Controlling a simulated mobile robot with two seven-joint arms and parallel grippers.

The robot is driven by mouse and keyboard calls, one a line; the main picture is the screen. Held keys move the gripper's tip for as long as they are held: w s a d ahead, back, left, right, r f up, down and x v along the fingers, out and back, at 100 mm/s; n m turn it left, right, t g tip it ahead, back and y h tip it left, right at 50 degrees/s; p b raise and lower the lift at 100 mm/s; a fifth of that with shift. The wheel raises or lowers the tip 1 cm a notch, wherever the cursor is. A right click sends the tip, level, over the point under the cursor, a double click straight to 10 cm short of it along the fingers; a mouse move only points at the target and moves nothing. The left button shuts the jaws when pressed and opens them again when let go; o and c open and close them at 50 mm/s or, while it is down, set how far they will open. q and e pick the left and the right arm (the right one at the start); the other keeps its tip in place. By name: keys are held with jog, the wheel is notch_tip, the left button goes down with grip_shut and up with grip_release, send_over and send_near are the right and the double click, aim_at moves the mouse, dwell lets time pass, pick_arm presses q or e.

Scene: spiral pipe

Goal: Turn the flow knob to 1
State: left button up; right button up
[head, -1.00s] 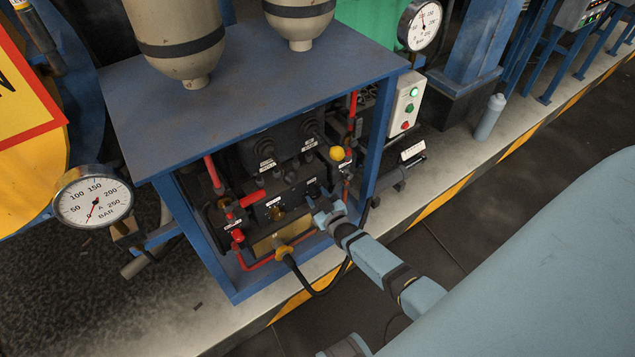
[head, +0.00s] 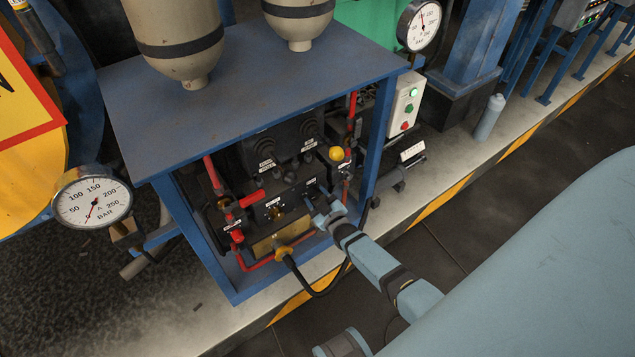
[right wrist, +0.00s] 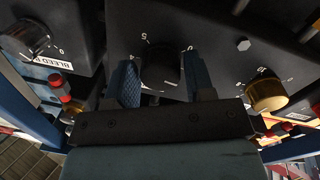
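A black knob (right wrist: 160,68) on a dark panel sits between the fingers of my right gripper (right wrist: 162,82) in the right wrist view. Numbers 5, 4 and 0 show around it; its own name label and exact setting are hidden or unreadable. One finger is on each side of the knob, very close; I cannot tell whether they press on it. In the head view my right gripper (head: 328,209) is at the lower right of the control panel (head: 288,200).
A blue frame (head: 375,140) surrounds the panel. A yellow ball (head: 337,153) and red pipes are close by. A black hose (head: 310,285) hangs below.

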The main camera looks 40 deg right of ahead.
jog(key=shift+o, duration=1.3)
pick_arm(q)
jog(key=shift+s+a+r+p, duration=0.15)
jog(key=shift+r+p, duration=0.1)
jog(key=shift+p, duration=0.85)
pick_arm(e)
jog(key=s+a, duration=0.1)
jog(key=s, duration=1.2)
jog(key=shift+s+r, duration=0.2)
jog(key=shift+s, duration=0.15)
pick_arm(q)
jog(key=shift+r, duration=0.15)
